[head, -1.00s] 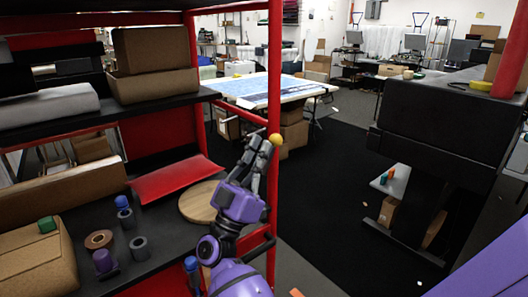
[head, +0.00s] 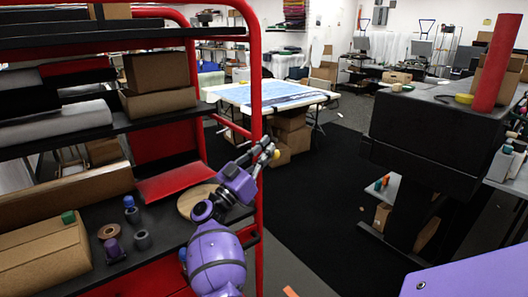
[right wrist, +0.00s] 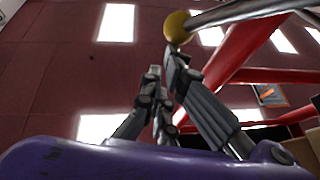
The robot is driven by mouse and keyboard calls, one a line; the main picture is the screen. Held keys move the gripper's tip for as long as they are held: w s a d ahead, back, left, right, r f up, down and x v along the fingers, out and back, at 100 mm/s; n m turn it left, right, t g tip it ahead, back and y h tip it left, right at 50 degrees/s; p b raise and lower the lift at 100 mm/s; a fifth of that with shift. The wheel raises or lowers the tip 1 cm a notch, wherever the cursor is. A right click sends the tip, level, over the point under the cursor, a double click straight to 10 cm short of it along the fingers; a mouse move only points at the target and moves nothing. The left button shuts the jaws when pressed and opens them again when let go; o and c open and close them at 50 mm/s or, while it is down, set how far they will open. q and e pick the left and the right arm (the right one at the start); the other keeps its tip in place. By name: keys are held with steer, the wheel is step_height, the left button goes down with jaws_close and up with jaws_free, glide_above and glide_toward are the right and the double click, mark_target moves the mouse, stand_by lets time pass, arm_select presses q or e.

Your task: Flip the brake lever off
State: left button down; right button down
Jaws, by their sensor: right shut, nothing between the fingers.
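The brake lever's yellow ball knob (head: 277,154) shows beside the red upright of the cart, at the tips of my right gripper. In the right wrist view the knob (right wrist: 178,27) sits just beyond the fingertips, on a grey rod that runs off to the upper right. My right gripper (head: 268,147) is shut with nothing in it, and its fingers point up and right. In the right wrist view the right gripper (right wrist: 163,68) is close to the knob; I cannot tell whether it touches. My left gripper is not in view.
The red-framed cart (head: 257,75) has shelves with boxes, rolls and a round wooden board (head: 197,200) close to my arm. A black machine (head: 432,135) stands at the right. Dark open floor (head: 320,215) lies between them. A table (head: 270,96) stands behind.

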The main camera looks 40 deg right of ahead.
mark_target(279, 154)
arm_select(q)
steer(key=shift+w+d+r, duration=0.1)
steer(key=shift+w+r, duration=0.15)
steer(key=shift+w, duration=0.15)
arm_select(e)
steer(key=shift+w+d+f, duration=0.1)
steer(key=shift+d+f, duration=0.35)
steer(key=shift+d, duration=0.35)
steer(key=shift+w+d+f, duration=0.1)
steer(key=shift+d+f, duration=0.3)
steer(key=shift+d, duration=0.4)
steer(key=shift+d+f, duration=0.45)
steer(key=shift+d, duration=0.35)
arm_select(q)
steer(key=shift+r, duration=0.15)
